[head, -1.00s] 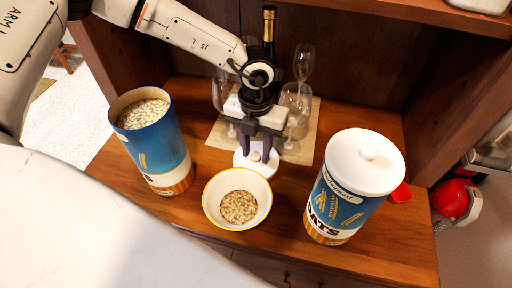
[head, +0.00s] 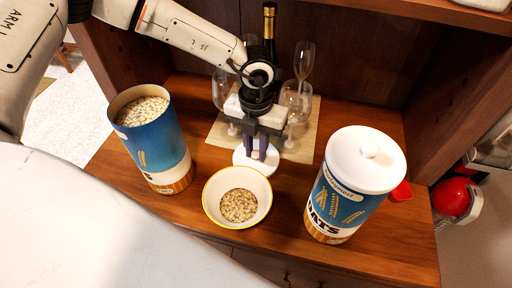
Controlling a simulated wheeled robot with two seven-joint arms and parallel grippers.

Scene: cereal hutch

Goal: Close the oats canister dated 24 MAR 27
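An open oats canister (head: 155,140), blue with a white and orange base, stands upright at the left, full of oats and without a lid. A second oats canister (head: 340,205) stands at the right with a white knobbed lid (head: 362,162) on it. I cannot read a date on either. A loose white lid (head: 256,165) lies flat at the middle of the shelf, behind the bowl. My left gripper (head: 256,152) points down at its middle, fingers closed in on its knob, which they hide. My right gripper is not in view.
A white bowl with a yellow rim (head: 212,210) holds oats in front of the lid. Glasses (head: 296,98) and a dark bottle (head: 269,28) stand behind my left gripper on a mat (head: 300,148). A red object (head: 401,191) shows beside the right canister.

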